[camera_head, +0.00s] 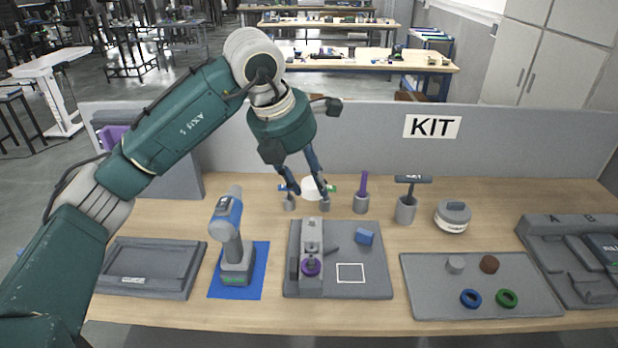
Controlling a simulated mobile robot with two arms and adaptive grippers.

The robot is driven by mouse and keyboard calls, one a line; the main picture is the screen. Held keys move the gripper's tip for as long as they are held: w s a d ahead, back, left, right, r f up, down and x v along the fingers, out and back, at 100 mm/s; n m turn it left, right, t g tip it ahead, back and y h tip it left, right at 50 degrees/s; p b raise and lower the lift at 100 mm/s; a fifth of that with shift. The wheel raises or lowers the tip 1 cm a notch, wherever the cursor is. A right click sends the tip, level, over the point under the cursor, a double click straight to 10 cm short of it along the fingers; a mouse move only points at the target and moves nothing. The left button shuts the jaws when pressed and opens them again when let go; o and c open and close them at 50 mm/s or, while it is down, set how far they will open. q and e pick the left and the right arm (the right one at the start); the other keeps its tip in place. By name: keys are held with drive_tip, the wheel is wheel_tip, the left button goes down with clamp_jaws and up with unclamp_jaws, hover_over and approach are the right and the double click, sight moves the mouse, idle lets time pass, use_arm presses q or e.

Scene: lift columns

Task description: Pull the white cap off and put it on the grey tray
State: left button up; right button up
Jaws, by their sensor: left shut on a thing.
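My left gripper (309,193) reaches over the back of the table from the left, fingers pointing down. It is shut on a round white thing, which looks like the white cap (311,186), between its fingertips. The cap is partly hidden by the fingers, and I cannot tell whether it is still seated on something. A flat grey tray (429,296) lies at the front right, with a grey cap (456,264), a brown cap (489,264), a blue ring (470,298) and a green ring (507,298) on it. My right gripper is not in view.
Small grey cups (289,204) stand behind and below the gripper. A purple-handled tool (364,186) and a dark-topped tool (412,180) stand in holders. A grey fixture board (367,284), a drill (230,235) and a round container (453,217) are nearby.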

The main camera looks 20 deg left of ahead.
sight(309, 183)
use_arm(q)
drive_tip(key=shift+r+p, duration=1.6)
drive_tip(key=shift+r, duration=0.9)
drive_tip(key=shift+f, duration=0.1)
